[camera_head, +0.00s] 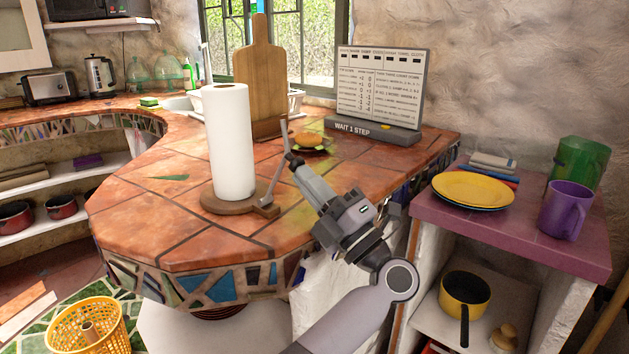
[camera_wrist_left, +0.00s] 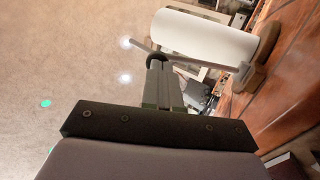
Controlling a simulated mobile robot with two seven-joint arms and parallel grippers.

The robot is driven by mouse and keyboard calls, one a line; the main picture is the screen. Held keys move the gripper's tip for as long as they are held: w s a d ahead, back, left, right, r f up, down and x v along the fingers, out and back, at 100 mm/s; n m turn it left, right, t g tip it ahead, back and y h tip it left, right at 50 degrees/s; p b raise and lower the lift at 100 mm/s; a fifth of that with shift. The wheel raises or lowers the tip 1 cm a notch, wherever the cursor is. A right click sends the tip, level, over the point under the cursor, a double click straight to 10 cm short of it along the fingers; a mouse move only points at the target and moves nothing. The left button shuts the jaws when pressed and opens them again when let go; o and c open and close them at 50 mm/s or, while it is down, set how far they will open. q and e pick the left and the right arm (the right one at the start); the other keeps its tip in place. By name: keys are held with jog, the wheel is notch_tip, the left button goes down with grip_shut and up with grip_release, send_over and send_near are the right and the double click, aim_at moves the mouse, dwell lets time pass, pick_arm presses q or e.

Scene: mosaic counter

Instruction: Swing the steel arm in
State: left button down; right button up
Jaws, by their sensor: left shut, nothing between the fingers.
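A white paper roll (camera_head: 231,143) stands upright on a round wooden base (camera_head: 226,203) near the counter's front edge. A thin steel arm (camera_head: 274,184) rises from the right side of that base and stands apart from the roll. In the left wrist view the steel arm (camera_wrist_left: 205,62) runs beside the roll (camera_wrist_left: 205,38) with a gap between them. My left gripper (camera_head: 292,158) is shut and empty, with its dark fingertips at the steel arm, on the side away from the roll. In the wrist view the fingertips (camera_wrist_left: 157,62) overlap the arm; contact is hard to tell. My right gripper is not in view.
A wooden board (camera_head: 259,80) and a sign reading "WAIT 1 STEP" (camera_head: 375,95) stand behind. A purple side shelf at right holds yellow plates (camera_head: 473,189) and mugs. The tiles left of the roll are clear.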

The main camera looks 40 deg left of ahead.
aim_at(285, 146)
pick_arm(q)
jog(key=a+r+h+p, duration=0.2)
jog(key=r+p, duration=0.1)
jog(key=shift+w+a+r, duration=0.1)
jog(key=shift+a+r, duration=0.1)
jog(key=shift+a, duration=0.15)
jog(key=shift+p+x, duration=0.9)
jog(key=shift+x, duration=0.5)
jog(key=shift+r, duration=0.3)
jog(key=shift+a, duration=0.1)
jog(key=shift+r, duration=0.2)
jog(key=shift+f, duration=0.1)
